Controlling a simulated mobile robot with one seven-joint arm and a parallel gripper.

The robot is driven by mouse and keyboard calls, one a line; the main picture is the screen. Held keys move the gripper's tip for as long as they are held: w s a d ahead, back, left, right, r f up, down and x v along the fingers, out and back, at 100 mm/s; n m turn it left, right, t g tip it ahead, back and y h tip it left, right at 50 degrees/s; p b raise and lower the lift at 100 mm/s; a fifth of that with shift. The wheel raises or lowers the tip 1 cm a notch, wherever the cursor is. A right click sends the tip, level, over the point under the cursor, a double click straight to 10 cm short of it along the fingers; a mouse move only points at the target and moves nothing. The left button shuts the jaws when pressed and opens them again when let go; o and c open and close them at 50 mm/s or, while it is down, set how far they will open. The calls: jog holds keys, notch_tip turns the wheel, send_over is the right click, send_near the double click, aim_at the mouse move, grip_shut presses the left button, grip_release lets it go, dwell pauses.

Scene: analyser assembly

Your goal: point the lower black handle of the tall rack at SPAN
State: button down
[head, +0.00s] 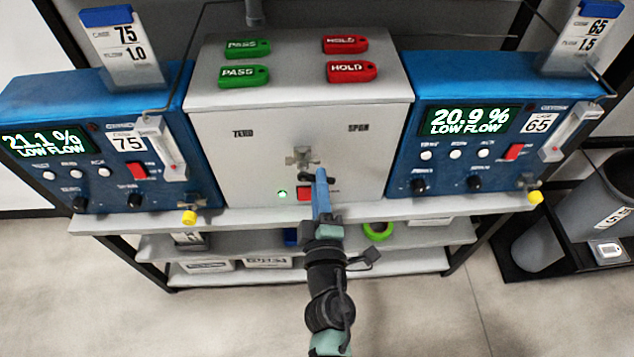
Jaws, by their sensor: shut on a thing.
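A grey box (240,120) stands in the middle, with ZERO printed at its upper left front and SPAN at its upper right front. A metal valve fitting (300,156) sits on its front between and below these words. A black handle (306,178) shows just below the fitting, partly hidden by my gripper. My gripper (321,176) reaches up from below and is shut on the black handle at the front of the box. The fingers hide much of the handle, so I cannot tell exactly where it points.
Blue analysers (70,95) (440,80) flank the box, each with black knobs and a yellow-tipped fitting. A red switch (304,193) and lit green lamp (283,194) sit close to my gripper. Green PASS (243,76) and red HOLD (351,72) tags lie on top.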

jog(key=shift+d+r+n+p, duration=0.1)
jog(key=shift+r+n+p, duration=0.15)
jog(key=shift+n, duration=0.7)
jog(key=shift+r+n+p, duration=0.1)
jog(key=shift+r+n, duration=0.15)
jog(key=shift+n, duration=0.7)
jog(key=c, duration=0.8)
grip_release()
jog(key=shift+s, duration=0.15)
jog(key=s+b, duration=0.3)
jog(key=s, duration=0.9)
jog(key=shift+s, duration=0.35)
jog(key=shift+r, duration=0.1)
